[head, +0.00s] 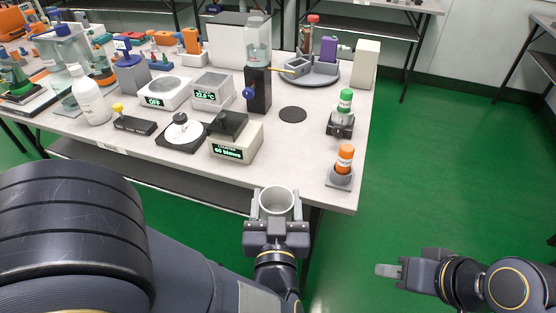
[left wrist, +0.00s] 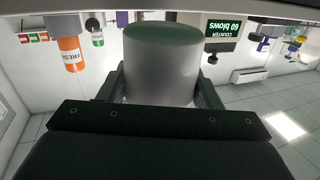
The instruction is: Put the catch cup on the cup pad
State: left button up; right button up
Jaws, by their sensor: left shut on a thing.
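The catch cup (head: 277,203), a pale grey open cylinder, is between the fingers of my left gripper (head: 276,214), which is shut on it. The cup stands out in front of the table's near edge, upright with its mouth showing. In the left wrist view, which is upside down, the cup (left wrist: 160,65) fills the middle between the two dark fingers. The cup pad (head: 292,114) appears to be the flat black disc on the tabletop, bare, farther back than the cup. My right gripper (head: 388,270) is over the green floor, away from the table; its finger gap cannot be made out.
The table (head: 290,150) has clear room around the disc. A black stand with a clear cylinder (head: 257,70) is behind left. A counter box (head: 235,138) is left. A green-capped bottle (head: 344,102) and an orange bottle (head: 344,160) are right, near the edge.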

dwell(0.3)
pick_arm(q)
jog(key=w+b, duration=0.1)
jog(key=w, duration=1.2)
jog(key=shift+w+b, duration=0.35)
jog(key=shift+w+r, duration=0.1)
jog(key=shift+w, duration=2.05)
jog(key=shift+f+b, duration=0.3)
jog(key=shift+b, duration=0.25)
jog(key=o, duration=1)
jog(key=shift+r, duration=0.1)
jog(key=shift+o, duration=0.2)
